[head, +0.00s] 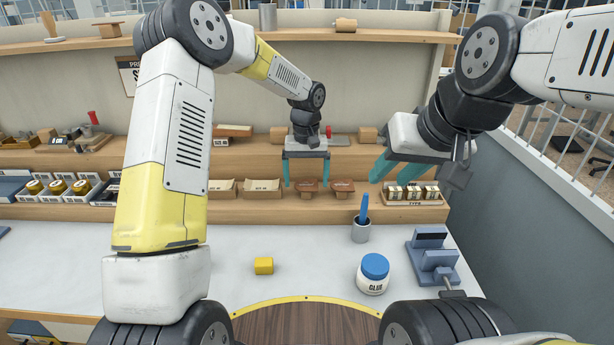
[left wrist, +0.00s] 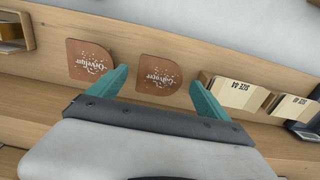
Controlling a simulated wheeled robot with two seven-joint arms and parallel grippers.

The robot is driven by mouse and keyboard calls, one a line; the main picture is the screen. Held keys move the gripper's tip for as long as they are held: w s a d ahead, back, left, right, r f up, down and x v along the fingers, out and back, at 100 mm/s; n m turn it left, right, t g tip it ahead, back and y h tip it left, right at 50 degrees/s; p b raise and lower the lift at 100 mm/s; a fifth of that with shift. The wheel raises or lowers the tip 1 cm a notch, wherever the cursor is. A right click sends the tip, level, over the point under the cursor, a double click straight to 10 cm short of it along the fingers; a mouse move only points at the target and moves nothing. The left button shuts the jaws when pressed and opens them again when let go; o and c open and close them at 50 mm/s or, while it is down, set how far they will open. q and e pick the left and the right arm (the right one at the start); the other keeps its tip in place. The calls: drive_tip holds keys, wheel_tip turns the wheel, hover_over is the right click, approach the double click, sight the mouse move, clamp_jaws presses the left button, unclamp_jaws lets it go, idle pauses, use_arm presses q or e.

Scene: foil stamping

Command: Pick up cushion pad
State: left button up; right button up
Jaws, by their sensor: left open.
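Two brown, rounded pads with white lettering stand on the lower shelf; which one is called the cushion pad I cannot tell. The left brown pad (head: 308,187) shows in the left wrist view (left wrist: 160,72), between my fingers. The right brown pad (head: 342,187) is beside it and also shows in the left wrist view (left wrist: 90,60). My left gripper (head: 306,184) is open and empty in front of the left pad; its teal fingers also show in the wrist view (left wrist: 160,80). My right gripper (head: 384,170) hangs right of the pads; its jaw gap is unclear.
Cardboard size boxes (head: 262,187) stand left of the pads, and a type tray (head: 412,195) stands to the right. On the white table are a yellow block (head: 263,266), a glue jar (head: 373,274), a cup with a blue-handled tool (head: 361,230) and a blue-grey device (head: 433,258).

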use_arm(q)
drive_tip(key=shift+f, duration=0.25)
idle(0.4)
drive_tip(key=c, duration=1.4)
drive_tip(key=shift+r, duration=0.1)
